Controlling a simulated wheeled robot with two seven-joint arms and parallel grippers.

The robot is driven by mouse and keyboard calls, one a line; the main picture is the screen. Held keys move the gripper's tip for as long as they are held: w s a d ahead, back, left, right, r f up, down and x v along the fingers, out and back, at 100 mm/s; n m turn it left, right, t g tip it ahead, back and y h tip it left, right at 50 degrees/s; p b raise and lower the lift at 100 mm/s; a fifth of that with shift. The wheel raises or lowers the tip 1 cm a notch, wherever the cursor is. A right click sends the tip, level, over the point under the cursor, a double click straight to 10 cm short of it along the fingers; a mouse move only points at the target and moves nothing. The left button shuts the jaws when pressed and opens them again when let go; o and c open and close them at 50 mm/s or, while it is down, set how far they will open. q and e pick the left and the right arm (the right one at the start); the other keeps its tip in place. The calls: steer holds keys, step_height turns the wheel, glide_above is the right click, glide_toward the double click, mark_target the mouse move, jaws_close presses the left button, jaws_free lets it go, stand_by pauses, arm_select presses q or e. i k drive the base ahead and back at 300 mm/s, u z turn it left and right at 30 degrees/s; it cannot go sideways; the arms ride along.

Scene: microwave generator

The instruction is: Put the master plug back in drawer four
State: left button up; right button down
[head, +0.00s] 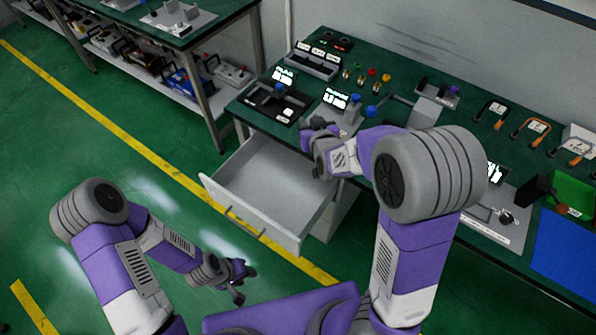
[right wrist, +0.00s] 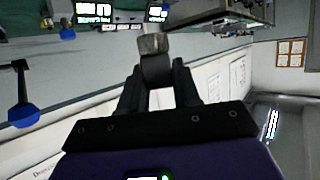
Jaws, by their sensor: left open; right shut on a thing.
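A white drawer (head: 228,208) is pulled out from under the green bench, and the part of its floor that I see is bare. I cannot read a number on it. My right gripper (head: 317,128) is above the bench's front edge, near the drawer's back end. In the right wrist view, its fingers (right wrist: 156,75) are shut on a small grey block (right wrist: 152,43), likely the master plug. In the head view the fingers hide the block. My left gripper (head: 240,280) is open and empty, low in front of the drawer and apart from it.
The green bench (head: 390,68) carries lit displays (head: 335,98), coloured knobs (head: 372,72), cables with handles (head: 492,110) and a blue mat (head: 565,250). Another bench (head: 200,30) with a loaded lower shelf stands at the back left. The floor left of the drawer is clear.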

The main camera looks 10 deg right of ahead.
mark_target(267, 192)
steer(key=k, duration=1.15)
steer(key=u, duration=0.75)
steer(key=i, duration=1.1)
steer(key=z, duration=0.45)
steer(key=i, duration=0.9)
steer(key=z, duration=0.75)
